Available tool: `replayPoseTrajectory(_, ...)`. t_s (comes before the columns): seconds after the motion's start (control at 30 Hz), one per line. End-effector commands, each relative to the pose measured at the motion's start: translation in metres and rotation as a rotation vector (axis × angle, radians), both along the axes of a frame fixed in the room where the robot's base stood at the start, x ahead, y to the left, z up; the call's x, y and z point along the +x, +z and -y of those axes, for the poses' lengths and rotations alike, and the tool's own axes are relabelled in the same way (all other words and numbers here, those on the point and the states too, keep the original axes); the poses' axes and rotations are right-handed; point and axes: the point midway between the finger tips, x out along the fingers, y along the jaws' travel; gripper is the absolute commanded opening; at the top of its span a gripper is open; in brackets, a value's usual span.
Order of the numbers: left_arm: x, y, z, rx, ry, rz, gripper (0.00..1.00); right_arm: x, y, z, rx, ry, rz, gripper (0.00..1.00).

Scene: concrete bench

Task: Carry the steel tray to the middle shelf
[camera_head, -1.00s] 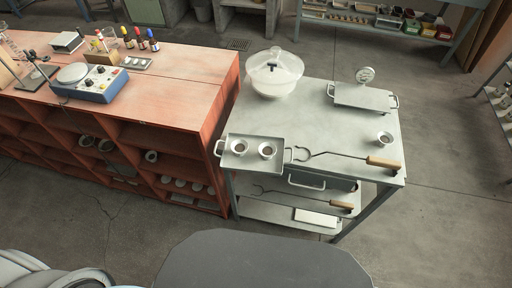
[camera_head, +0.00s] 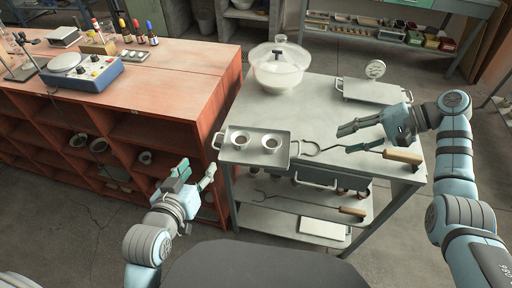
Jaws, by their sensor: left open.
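The steel tray (camera_head: 252,160) lies flat at the front left of the cart's top (camera_head: 310,100). It has a handle at each end and carries two small cups (camera_head: 241,139). My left gripper (camera_head: 197,172) is open and empty, lower left of the tray in the picture, apart from its left handle. My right gripper (camera_head: 342,141) is open, right of the tray over the cart top, its fingers pointing left at the tray's right handle. The middle shelf (camera_head: 283,198) shows partly under the top, with long tongs on it.
Tongs with a wooden handle (camera_head: 403,156) lie right of the tray, partly behind my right gripper. A lidded glass bowl (camera_head: 277,70) and another tray (camera_head: 370,93) stand further back. A red wooden bench (camera_head: 185,85) adjoins on the left. A white block (camera_head: 320,228) lies on the lower shelf.

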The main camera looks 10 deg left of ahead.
Motion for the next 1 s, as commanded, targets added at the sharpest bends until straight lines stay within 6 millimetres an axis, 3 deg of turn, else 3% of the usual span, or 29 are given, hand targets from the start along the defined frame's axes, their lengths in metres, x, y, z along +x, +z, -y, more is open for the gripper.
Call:
replayPoseTrajectory(0.27, 0.009, -0.004, 0.0, 0.001, -0.001, -0.001, 0.48, 0.001, -0.007, -0.008, -0.001, 0.0, 0.001, 0.35)
replayPoseTrajectory(0.8, 0.103, -0.042, 0.003, 0.002, -0.001, -0.002, 0.48, 0.005, -0.069, -0.087, -0.002, 0.001, 0.0, 0.35)
replayPoseTrajectory(1.0, 0.127, -0.052, 0.004, 0.002, -0.001, -0.002, 0.48, 0.006, -0.086, -0.108, -0.002, 0.001, 0.002, 0.35)
